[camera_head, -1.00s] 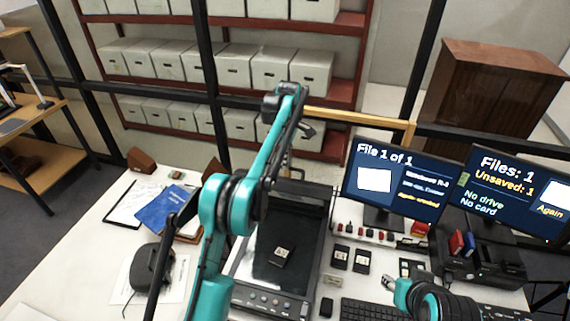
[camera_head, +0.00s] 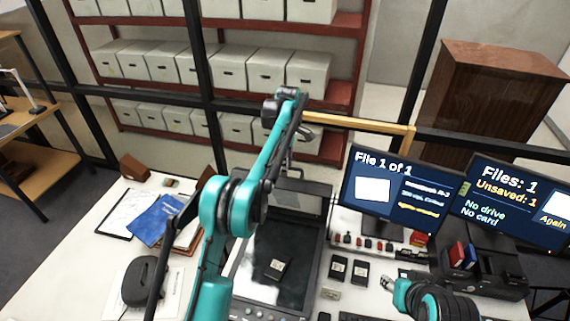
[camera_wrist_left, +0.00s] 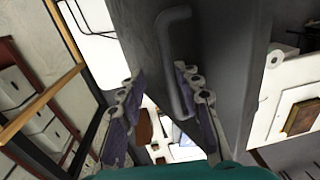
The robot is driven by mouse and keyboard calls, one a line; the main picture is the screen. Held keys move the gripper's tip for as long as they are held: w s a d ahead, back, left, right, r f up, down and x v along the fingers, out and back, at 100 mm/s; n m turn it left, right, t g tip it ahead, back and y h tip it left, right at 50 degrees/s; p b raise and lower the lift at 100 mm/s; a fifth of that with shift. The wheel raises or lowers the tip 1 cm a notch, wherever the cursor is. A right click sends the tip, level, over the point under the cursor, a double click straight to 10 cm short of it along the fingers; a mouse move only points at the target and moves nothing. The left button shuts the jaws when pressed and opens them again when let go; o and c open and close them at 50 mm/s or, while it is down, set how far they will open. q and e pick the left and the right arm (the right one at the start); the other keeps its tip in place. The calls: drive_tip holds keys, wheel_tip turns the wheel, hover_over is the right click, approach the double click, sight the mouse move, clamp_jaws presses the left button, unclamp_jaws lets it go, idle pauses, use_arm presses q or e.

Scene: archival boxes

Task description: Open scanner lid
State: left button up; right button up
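The scanner (camera_head: 306,275) stands on the white table with its dark glass bed showing. A small dark item with a pale label (camera_head: 275,269) lies on the glass. The scanner lid (camera_head: 305,202) appears raised at the back, partly hidden by my left arm. In the left wrist view, a grey bar handle (camera_wrist_left: 183,85) stands out from a dark panel, likely the lid. My left gripper (camera_head: 303,134) is high above the scanner's back. Its fingers (camera_wrist_left: 160,72) are apart, with the handle near the right finger; contact is unclear. My right gripper (camera_head: 388,283) is small and unclear at lower right.
Two monitors (camera_head: 400,195) stand right of the scanner, with a black card-reader dock (camera_head: 480,265) beside them. Blue folder (camera_head: 150,220), clipboard and black headset-like object (camera_head: 143,280) lie left. A yellow rail (camera_head: 360,122) and box shelves are behind.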

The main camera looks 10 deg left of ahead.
use_arm(q)
drive_tip(key=shift+s+a+r, duration=0.1)
drive_tip(key=shift+s+r, duration=0.35)
wheel_tip(320, 180, up, 7)
drive_tip(key=w, duration=0.1)
use_arm(e)
drive_tip(key=shift+s+r, duration=0.15)
idle(0.4)
use_arm(q)
drive_tip(key=shift+w, duration=0.1)
idle(0.3)
